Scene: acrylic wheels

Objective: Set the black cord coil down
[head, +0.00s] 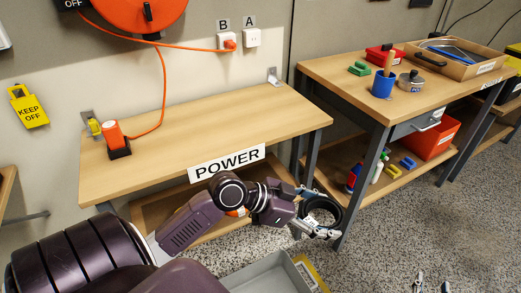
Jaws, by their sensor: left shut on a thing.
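The black cord coil (339,210) hangs in my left gripper (318,214), in front of the right end of the POWER table and above the speckled floor. The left gripper is shut on the coil, its fingers partly hidden by it. The coil is clear of the tabletop. Two fingertips of my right gripper (433,284) show at the bottom right edge, apart and with nothing between them; the rest is out of frame.
A grey tray (262,272) lies below my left arm. The right workbench (345,75) carries a blue cup (382,85), tools and a cardboard box (463,57).

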